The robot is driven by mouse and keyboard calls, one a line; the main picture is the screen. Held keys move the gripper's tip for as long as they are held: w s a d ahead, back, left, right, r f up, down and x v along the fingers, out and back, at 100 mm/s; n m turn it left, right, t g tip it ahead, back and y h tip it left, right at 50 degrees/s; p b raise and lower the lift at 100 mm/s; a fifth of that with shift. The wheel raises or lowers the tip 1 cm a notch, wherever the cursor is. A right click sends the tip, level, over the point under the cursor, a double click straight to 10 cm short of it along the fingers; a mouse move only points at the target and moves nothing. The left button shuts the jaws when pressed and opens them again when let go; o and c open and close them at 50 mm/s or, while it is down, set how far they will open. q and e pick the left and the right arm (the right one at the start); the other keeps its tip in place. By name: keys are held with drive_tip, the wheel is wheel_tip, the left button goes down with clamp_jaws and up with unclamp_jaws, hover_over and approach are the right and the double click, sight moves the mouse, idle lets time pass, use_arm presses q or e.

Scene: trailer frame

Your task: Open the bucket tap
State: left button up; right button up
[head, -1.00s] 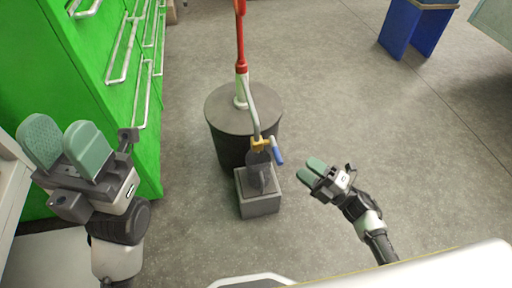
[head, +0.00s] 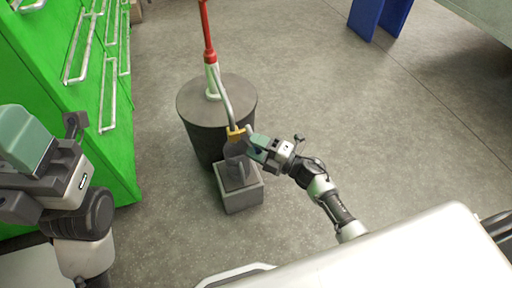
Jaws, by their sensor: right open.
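The bucket tap (head: 236,133) has a yellow body and sits at the lower end of a grey pipe, in front of a dark round bucket (head: 205,140). My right gripper (head: 257,146) is at the right side of the tap, with its green fingers at the tap's blue handle. The fingers hide most of the handle, and I cannot tell whether they touch it. The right gripper is open. My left gripper (head: 25,140) is at the left edge, far from the tap, partly cut off. Its one clear finger stands as in the earlier view, where the fingers were apart.
A dark jug (head: 238,170) stands on a grey block (head: 242,198) below the tap. A red and white pump pipe (head: 208,45) rises from the bucket lid. A green cabinet (head: 50,80) with rails is at left. Open concrete floor lies to the right.

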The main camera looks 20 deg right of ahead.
drive_tip(key=shift+c, duration=0.3)
clamp_jaws()
